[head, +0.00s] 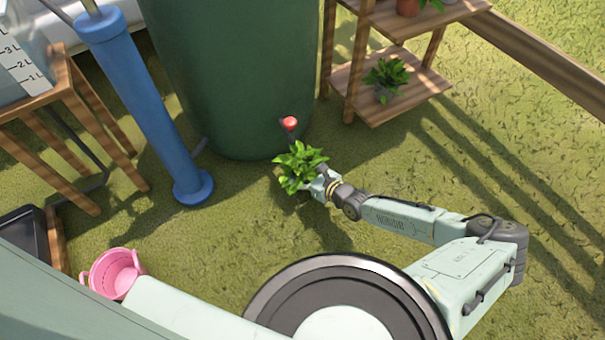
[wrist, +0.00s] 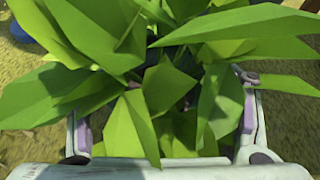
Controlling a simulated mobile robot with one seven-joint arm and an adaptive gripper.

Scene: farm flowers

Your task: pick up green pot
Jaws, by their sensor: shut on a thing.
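A leafy green plant (head: 298,167) is at the end of my arm in the head view, in front of the large green barrel. Its leaves (wrist: 170,60) fill most of the wrist view and hang between the two fingers. My gripper (wrist: 163,125) is shut on the potted plant; in the head view the gripper (head: 318,184) touches the plant's lower right side. The pot itself is hidden by leaves in both views, so its colour cannot be told.
The green barrel (head: 235,80) stands behind the plant, with a red-topped tap (head: 289,123) close by. A blue pump (head: 145,105) stands left, a wooden shelf (head: 400,95) with plants right. A pink bucket (head: 113,272) is at lower left. Grass at right is open.

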